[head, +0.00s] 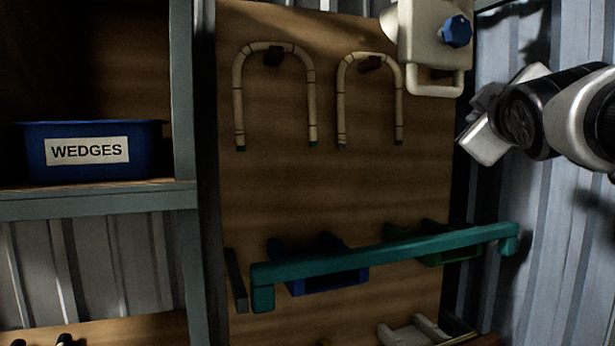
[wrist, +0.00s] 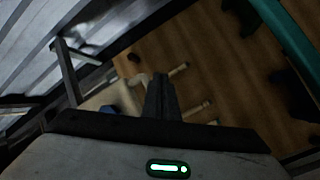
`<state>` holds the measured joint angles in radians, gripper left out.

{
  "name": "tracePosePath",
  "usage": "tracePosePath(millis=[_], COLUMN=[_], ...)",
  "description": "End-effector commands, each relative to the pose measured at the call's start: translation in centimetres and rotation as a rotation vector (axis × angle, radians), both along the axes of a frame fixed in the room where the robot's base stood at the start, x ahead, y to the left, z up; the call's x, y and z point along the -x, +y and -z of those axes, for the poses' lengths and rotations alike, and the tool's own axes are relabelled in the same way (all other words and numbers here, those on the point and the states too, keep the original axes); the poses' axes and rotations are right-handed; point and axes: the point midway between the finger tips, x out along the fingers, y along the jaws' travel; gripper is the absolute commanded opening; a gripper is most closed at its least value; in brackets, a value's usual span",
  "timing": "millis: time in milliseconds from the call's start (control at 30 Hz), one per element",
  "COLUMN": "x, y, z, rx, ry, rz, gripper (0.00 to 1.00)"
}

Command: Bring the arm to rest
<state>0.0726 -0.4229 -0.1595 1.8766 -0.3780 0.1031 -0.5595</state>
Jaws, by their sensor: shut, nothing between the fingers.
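My arm comes in from the right edge of the head view. My gripper (head: 483,137) is at its end, in front of the corrugated metal wall and right of the wooden board. In the wrist view the fingers of my gripper (wrist: 161,98) are together, with nothing between them. They point towards the wooden board (wrist: 200,60), apart from it as far as I can tell. In the head view the fingertips are hard to make out.
Two bent rattan hoops (head: 274,90) hang on the board (head: 340,200). A cream box with a blue knob (head: 457,31) is above my gripper. A teal rail (head: 385,258) runs below, before blue and green holders. A blue WEDGES bin (head: 90,150) stands on the left shelf.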

Motion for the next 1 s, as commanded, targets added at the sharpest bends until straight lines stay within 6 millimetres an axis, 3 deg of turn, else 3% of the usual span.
tracePosePath(millis=[33, 100, 300, 400, 500, 667, 1000], x=[0.9, 2.3, 8.6, 12.6, 16.4, 20.1, 20.1], y=[1.2, 2.9, 8.0, 10.3, 12.1, 13.7, 13.7], z=[3.4, 8.4, 21.5, 26.9, 31.0, 34.6, 34.6], rx=[-0.105, -0.244, -0.58, -0.709, -0.804, -0.883, -0.883], ry=[0.076, 0.186, 0.497, 0.642, 0.762, 0.872, 0.872], rz=[-0.008, -0.006, 0.05, 0.102, 0.158, 0.221, 0.221], gripper=[0.0, 0.0, 0.0, 0.0, 0.0, 0.0, 0.0])
